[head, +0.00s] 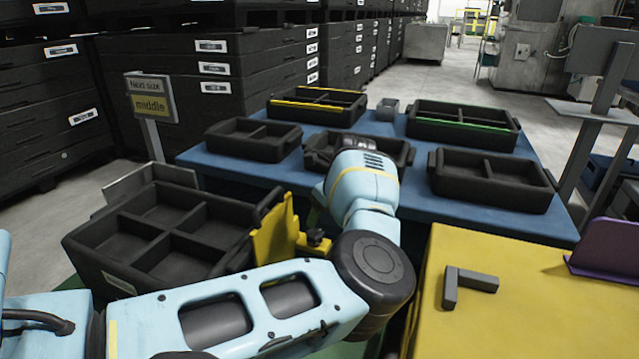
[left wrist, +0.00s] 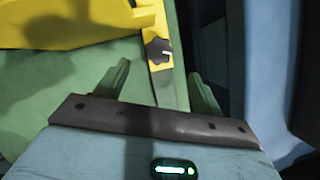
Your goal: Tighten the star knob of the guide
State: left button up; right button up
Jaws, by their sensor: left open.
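The guide (head: 272,232) is a yellow upright plate beside the black divided crate on the left. Its black star knob (head: 315,238) sits on a yellow foot at the guide's right side. In the left wrist view the guide (left wrist: 70,22) lies at the upper left, and the star knob (left wrist: 158,52) is on a yellow strip. My left gripper (left wrist: 158,74) shows two green fingers, spread open, with the knob ahead of the gap between them and nothing held. My right gripper is not in view.
A black divided crate (head: 180,192) stands left of the guide. A blue table (head: 480,213) behind holds several black trays. A yellow surface (head: 520,325) at right carries a grey angle piece (head: 452,286) and a purple part (head: 608,250). A sign (head: 150,98) reads "Next size middle".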

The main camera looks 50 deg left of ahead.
aim_at(316, 233)
pick_arm(q)
jog(key=shift+s, duration=0.1)
jog(key=b+x, duration=0.2)
jog(key=x, duration=0.5)
jog(key=shift+a+f+b, duration=0.15)
jog(key=shift+f+b, duration=0.15)
jog(key=shift+f, duration=0.05)
